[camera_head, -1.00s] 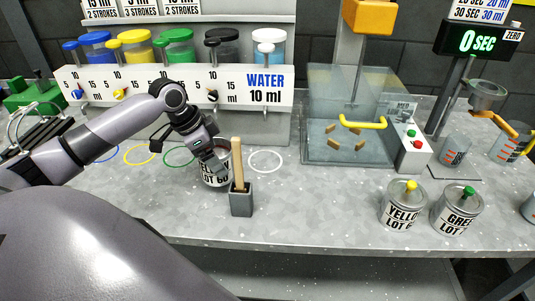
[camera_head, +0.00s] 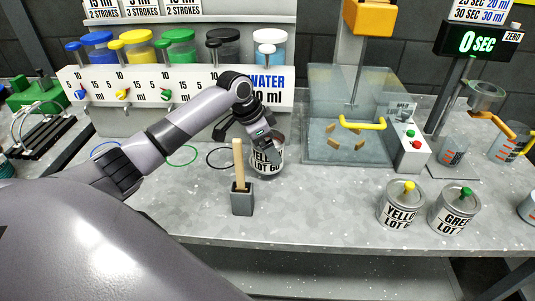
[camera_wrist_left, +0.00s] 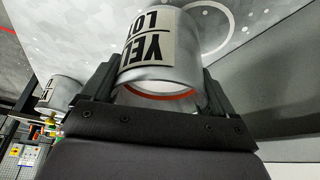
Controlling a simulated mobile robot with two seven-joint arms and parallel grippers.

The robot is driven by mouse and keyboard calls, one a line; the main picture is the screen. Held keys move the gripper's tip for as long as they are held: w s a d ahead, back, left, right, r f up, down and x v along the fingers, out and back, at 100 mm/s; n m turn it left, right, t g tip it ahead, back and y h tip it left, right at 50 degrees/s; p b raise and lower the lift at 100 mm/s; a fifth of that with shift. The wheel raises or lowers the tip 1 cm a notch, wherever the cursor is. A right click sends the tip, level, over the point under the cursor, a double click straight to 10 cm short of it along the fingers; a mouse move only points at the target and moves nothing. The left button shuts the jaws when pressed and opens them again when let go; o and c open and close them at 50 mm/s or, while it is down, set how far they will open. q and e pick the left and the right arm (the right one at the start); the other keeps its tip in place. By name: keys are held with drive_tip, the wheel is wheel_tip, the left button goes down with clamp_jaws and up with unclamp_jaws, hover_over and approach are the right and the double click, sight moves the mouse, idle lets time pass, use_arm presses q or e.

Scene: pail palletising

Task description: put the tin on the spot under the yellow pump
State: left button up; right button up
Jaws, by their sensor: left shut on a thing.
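My left gripper (camera_head: 262,138) is shut on a grey metal tin (camera_head: 267,160) with a white label reading "YELL… LOT 60". In the head view the tin is at the white ring below the water pump (camera_head: 268,50), right of the yellow pump (camera_head: 138,46). In the left wrist view, the tin (camera_wrist_left: 165,62) sits between the fingers (camera_wrist_left: 158,90), its open rim toward the camera, with part of a white ring (camera_wrist_left: 208,38) beyond it. I cannot tell whether the tin touches the counter. The yellow ring is hidden behind my arm. My right gripper is out of view.
Blue, green and black rings (camera_head: 183,156) lie on the counter. A clear-walled mixer (camera_head: 330,140) is to the right, with two lidded tins (camera_head: 397,212) at front right.

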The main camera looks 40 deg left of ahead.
use_arm(q)
drive_tip(key=shift+f, duration=1.55)
drive_tip(key=shift+f, duration=0.1)
drive_tip(key=o, duration=1.2)
drive_tip(key=shift+s+f, duration=0.1)
